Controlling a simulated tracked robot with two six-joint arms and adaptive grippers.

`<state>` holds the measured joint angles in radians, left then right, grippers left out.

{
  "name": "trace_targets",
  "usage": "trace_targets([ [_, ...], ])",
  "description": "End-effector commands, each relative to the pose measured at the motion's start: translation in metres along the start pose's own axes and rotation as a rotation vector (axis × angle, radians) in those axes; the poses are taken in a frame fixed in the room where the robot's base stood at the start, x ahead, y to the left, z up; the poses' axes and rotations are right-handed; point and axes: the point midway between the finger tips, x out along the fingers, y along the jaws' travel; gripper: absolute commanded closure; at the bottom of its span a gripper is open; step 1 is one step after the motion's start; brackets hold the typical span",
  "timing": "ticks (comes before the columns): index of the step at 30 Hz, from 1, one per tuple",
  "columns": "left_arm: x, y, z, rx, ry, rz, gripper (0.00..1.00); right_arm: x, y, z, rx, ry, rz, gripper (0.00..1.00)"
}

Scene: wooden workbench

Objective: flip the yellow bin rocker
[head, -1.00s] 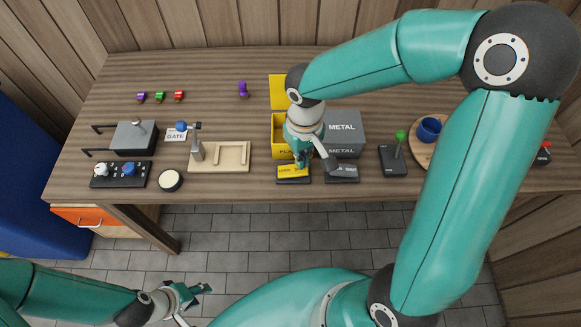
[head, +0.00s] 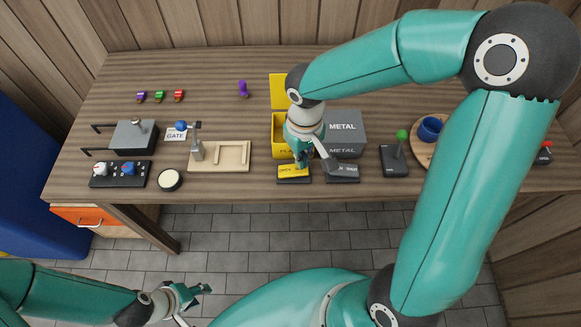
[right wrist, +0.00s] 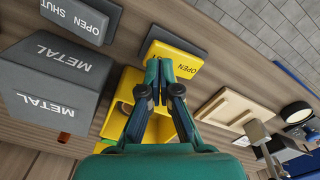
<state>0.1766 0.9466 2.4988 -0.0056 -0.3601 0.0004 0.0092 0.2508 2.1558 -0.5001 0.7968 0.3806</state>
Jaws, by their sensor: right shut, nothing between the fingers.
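The yellow bin rocker (head: 288,173) lies at the bench's front edge, before the yellow bin (head: 277,145). The bin's yellow lid (head: 279,90) stands open behind it. In the right wrist view the rocker (right wrist: 184,50) shows the word OPEN; its other end is partly hidden by my fingers. My right gripper (head: 302,164) is shut and empty, pointing down at the rocker's right part. Its fingertips (right wrist: 166,68) overlap the rocker's edge in the right wrist view; I cannot tell whether they touch it. My left gripper (head: 194,302) hangs open and empty before the bench.
The grey METAL bin (head: 344,127) and its grey rocker (head: 343,173) stand close on the right. A green-knobbed lever (head: 393,160) is further right. A wooden tray with a clamp (head: 225,157) lies left.

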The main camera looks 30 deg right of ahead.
Motion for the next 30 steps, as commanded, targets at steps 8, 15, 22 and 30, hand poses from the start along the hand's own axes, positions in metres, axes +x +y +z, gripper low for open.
trace_targets([
  [8,0.004,-0.002,0.000,0.000,0.000,0.000,0.60,0.005,0.000,0.000,0.001,0.000,0.000,1.00],
  [15,0.008,-0.003,0.000,0.000,0.000,0.000,0.60,0.009,0.000,0.000,0.001,0.000,0.000,1.00],
  [22,0.011,-0.004,0.000,0.000,0.000,0.000,0.60,0.012,0.001,0.000,0.001,0.000,0.000,1.00],
  [30,0.014,-0.005,0.000,0.000,0.000,0.000,0.60,0.016,0.001,0.000,0.001,0.000,0.000,1.00],
])
